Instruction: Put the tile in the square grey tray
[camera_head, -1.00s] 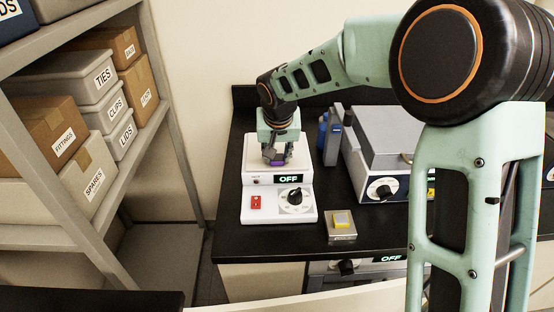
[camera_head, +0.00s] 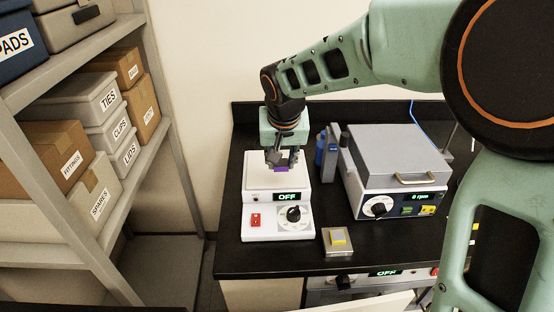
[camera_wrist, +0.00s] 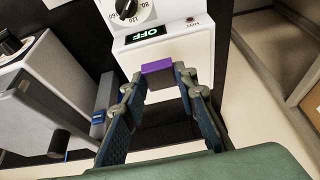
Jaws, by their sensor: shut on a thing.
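A small flat purple tile (camera_wrist: 157,67) is pinched between the fingertips of my gripper (camera_wrist: 156,82) in the wrist view. In the head view the tile (camera_head: 281,169) hangs under my gripper (camera_head: 283,160), over the top plate of a white instrument (camera_head: 256,172). It appears slightly above the plate; the exact gap is hard to tell. The square grey tray (camera_head: 344,251) lies on the black bench, right of the white instrument and near the front edge.
The white instrument has a dial, a red switch and an OFF display. A grey lidded machine (camera_head: 405,155) stands at the right, with a blue-and-grey item (camera_head: 327,150) between them. Shelves with labelled boxes (camera_head: 90,100) stand at the left. Bare black bench (camera_head: 390,240) lies right of the tray.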

